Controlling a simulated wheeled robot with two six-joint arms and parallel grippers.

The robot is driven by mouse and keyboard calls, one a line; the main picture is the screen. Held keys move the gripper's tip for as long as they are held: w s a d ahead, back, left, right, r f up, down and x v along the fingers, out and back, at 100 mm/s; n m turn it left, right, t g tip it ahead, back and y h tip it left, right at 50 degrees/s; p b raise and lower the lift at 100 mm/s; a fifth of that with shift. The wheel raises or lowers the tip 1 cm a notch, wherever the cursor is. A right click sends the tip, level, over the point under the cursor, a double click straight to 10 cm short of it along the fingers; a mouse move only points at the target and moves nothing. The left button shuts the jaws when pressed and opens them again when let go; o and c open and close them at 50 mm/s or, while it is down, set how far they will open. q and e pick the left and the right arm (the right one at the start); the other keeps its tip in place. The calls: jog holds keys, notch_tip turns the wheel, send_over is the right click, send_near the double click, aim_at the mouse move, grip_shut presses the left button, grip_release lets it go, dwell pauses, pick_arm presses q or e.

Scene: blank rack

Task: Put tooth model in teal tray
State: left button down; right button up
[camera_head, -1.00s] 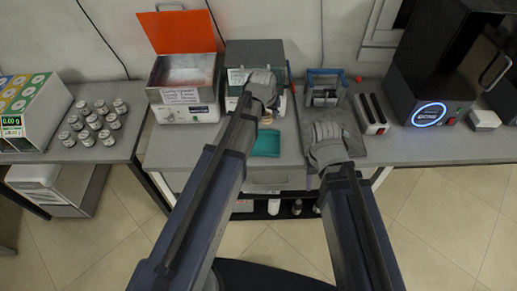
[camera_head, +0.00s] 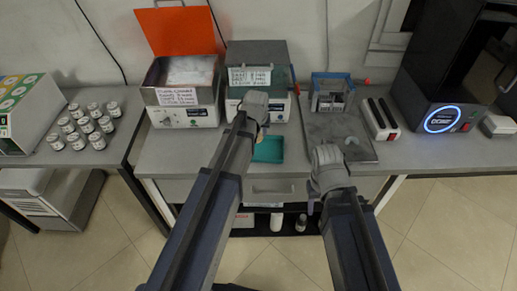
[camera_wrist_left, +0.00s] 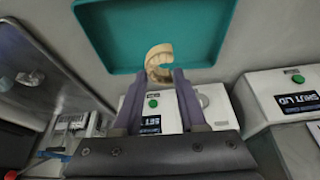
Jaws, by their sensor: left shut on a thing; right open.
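The tooth model (camera_wrist_left: 158,62) is cream-coloured and curved. It shows in the left wrist view between the fingertips of my left gripper (camera_wrist_left: 155,76), which is shut on it. There it overlaps the near edge of the teal tray (camera_wrist_left: 112,62); its height over the tray is unclear. The tray lies on the grey bench. My right gripper (camera_head: 327,165) is open at the front of a grey mat, right of the tray.
A pale rounded piece (camera_head: 352,143) lies on the grey mat (camera_head: 369,154). Behind stand a box with a raised orange lid (camera_head: 176,31), a labelled grey box (camera_head: 280,108) and a blue-framed rack (camera_head: 331,92). Several jars (camera_head: 88,125) stand on the left bench.

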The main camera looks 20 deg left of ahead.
aim_at(259, 146)
pick_arm(q)
jog(key=shift+f+b, duration=2.5)
jog(key=shift+f, duration=0.6)
jog(key=shift+r, duration=0.15)
jog(key=shift+c, duration=2.3)
grip_release()
jog(key=a+p+v, duration=0.1)
jog(key=p+v, duration=1.1)
jog(key=s+d+m+g, duration=0.2)
jog(key=s+d, duration=0.4)
jog(key=s, duration=0.4)
jog(key=s+d+f+m+g, duration=0.1)
jog(key=s+d+m+g, duration=0.2)
jog(key=s+d, duration=0.4)
jog(key=s+m, duration=0.1)
jog(key=s, duration=0.1)
jog(key=shift+s+d+f+y+b, duration=0.2)
jog(key=shift+s+f+y+b, duration=0.1)
jog(key=shift+s, duration=0.1)
